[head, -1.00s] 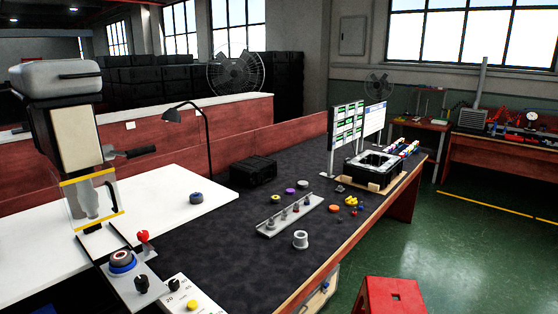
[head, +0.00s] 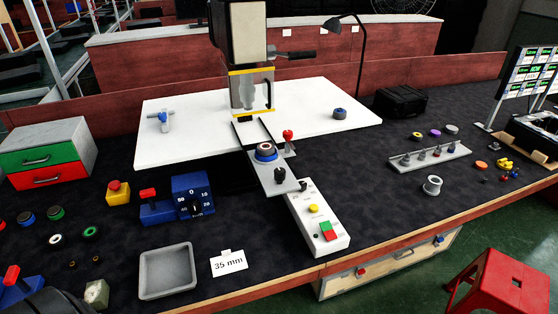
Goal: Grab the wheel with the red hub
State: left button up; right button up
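Several small wheels lie on the dark mat at the left. A dark wheel with a reddish middle (head: 3,224) is cut off by the left picture edge; I cannot see all of it. Beside it are a wheel with a blue hub (head: 26,218) and one with a green hub (head: 55,213). In front lie a wheel with a white hub (head: 55,239) and a small green ring or wheel (head: 91,231). Another dark wheel with a pale brownish middle (head: 265,149) sits on a blue seat at the press. Neither gripper is in view.
A grey tray (head: 142,285) stands at the front beside a "35 mm" card (head: 229,263). A blue control box (head: 193,196), a yellow-and-red button (head: 118,193) and a drawer cabinet (head: 45,153) stand nearby. A red stool (head: 505,280) is at the right.

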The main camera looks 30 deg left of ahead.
aim_at(262, 152)
jog(key=i+l, duration=0.1)
jog(key=i, duration=0.2)
jog(key=i+l+u, duration=0.25)
jog(key=i+u, duration=0.2)
jog(key=i+l+u, duration=0.45)
